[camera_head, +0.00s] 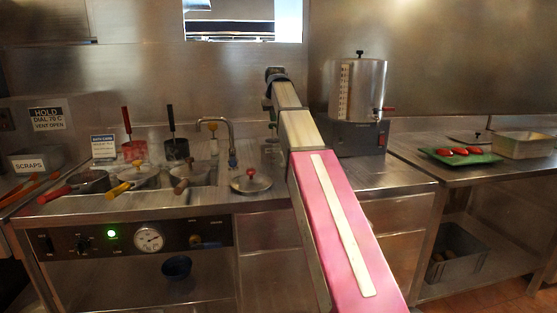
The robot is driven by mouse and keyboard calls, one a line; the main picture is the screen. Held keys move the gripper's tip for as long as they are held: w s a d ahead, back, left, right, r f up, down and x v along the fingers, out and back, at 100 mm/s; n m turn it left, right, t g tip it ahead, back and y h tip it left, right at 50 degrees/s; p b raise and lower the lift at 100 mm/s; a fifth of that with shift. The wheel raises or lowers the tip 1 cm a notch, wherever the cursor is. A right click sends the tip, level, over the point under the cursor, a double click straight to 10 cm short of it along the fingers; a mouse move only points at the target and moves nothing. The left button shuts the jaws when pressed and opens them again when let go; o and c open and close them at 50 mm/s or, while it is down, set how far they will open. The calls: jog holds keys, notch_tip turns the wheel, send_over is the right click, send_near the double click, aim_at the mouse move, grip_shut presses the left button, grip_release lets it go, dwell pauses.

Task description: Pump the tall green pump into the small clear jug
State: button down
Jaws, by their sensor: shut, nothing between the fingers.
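A small green part (272,124) shows just left of my arm above the back of the counter; it looks like the tall green pump, with most of it hidden behind my arm. My gripper (269,104) shows only as a dark sliver beside the arm above this green part. It is shut and empty, and I cannot tell whether it touches the green part. I cannot make out the small clear jug; something pale at the counter's back (271,147) is too small to tell.
A steel urn (358,90) stands right. A green tray (462,157) holds red items.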

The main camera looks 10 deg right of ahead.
jog(key=shift+f, duration=1.6)
jog(key=shift+r, duration=2)
jog(key=shift+f, duration=0.2)
jog(key=shift+f, duration=1.85)
jog(key=shift+r, duration=2.05)
